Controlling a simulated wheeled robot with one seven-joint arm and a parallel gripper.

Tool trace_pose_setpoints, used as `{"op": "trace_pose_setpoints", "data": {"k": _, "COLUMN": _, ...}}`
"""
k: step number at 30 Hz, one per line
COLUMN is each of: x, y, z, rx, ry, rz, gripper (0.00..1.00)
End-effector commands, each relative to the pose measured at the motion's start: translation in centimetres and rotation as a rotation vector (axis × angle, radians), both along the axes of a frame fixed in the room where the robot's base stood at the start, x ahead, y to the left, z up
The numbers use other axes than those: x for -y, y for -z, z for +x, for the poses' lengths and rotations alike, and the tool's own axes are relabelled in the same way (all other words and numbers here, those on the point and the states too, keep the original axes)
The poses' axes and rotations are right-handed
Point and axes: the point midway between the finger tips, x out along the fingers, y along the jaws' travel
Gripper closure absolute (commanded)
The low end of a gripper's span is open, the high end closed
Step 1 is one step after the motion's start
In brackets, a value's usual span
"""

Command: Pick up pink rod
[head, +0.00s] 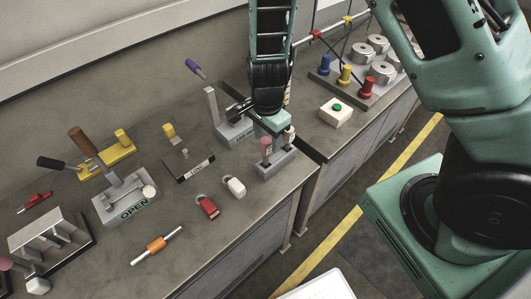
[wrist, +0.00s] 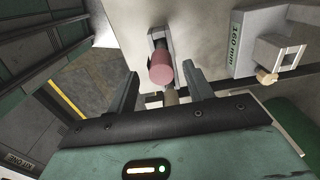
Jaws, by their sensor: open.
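The pink rod (head: 266,146) stands upright in a grey fixture block (head: 277,165) near the right end of the bench. In the wrist view, the end of the pink rod (wrist: 162,69) shows between the fingers, slightly beyond them. My gripper (head: 277,138) is above the fixture, close to the rod. The wrist view shows my gripper (wrist: 160,78) open, one finger left of the rod and one right. I cannot tell whether either finger touches it. The rod's lower part is hidden in the fixture.
A grey upright fixture (head: 213,106) stands just behind my gripper. A red padlock (head: 208,207) and a white padlock (head: 235,187) lie in front. An orange-and-white rod (head: 156,245) lies farther left. A box with a green button (head: 336,112) sits on the neighbouring bench.

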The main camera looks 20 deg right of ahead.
Motion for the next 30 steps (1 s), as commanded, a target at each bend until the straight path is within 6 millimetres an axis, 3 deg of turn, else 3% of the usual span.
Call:
{"op": "trace_pose_setpoints", "data": {"k": 8, "x": 0.0, "y": 1.8, "z": 0.0, "rx": -0.002, "ry": 0.001, "rz": 0.000, "gripper": 0.49}}
{"op": "trace_pose_setpoints", "data": {"k": 18, "x": -0.2, "y": 5.7, "z": 0.1, "rx": -0.002, "ry": 0.000, "rz": 0.000, "gripper": 0.49}}
{"op": "trace_pose_setpoints", "data": {"k": 28, "x": -0.3, "y": 6.3, "z": 0.2, "rx": 0.001, "ry": -0.001, "rz": 0.000, "gripper": 0.49}}
{"op": "trace_pose_setpoints", "data": {"k": 30, "x": -0.3, "y": 6.2, "z": 0.2, "rx": 0.001, "ry": -0.001, "rz": 0.000, "gripper": 0.68}}
